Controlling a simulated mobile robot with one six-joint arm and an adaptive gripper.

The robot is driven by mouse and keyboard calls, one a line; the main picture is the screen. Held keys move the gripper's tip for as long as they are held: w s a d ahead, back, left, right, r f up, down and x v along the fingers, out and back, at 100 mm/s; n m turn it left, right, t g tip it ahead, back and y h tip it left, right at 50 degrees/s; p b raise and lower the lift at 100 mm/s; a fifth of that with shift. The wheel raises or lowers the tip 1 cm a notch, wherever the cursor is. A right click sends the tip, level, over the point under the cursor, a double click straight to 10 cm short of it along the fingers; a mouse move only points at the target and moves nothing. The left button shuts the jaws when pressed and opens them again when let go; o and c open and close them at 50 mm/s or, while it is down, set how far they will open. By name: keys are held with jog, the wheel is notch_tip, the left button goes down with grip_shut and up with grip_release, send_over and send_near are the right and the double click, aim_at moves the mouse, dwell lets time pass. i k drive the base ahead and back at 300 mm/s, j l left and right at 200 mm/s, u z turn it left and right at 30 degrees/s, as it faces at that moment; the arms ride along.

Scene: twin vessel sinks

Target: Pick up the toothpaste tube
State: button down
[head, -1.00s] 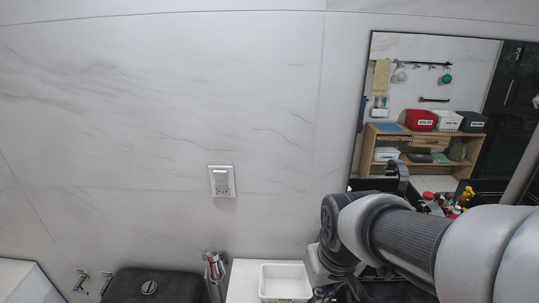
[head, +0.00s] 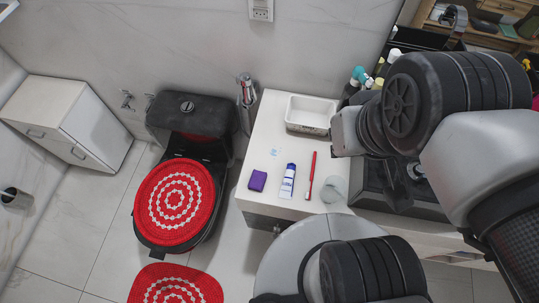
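The toothpaste tube (head: 287,182), white and blue with a blue end, lies on the white counter (head: 268,215) in the head view. It lies between a small purple box (head: 257,180) and a red toothbrush (head: 311,177), apart from both. My arm comes in from the right, with its wrist above the sink area, up and to the right of the tube. I cannot make out my gripper's fingers. Nothing of my arm covers the tube.
A white basket (head: 311,129) stands at the back of the counter. A clear glass (head: 334,190) is right of the toothbrush. Bottles stand by the mirror, partly behind my arm. A toilet with a red lid cover (head: 175,202) is to the left. The counter around the tube's front is clear.

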aim_at(285, 192)
jog(key=u, duration=0.25)
jog(key=k+j+z, duration=0.15)
jog(key=j+z, duration=0.5)
jog(key=i+j+z, duration=0.1)
jog(key=j+z, duration=0.65)
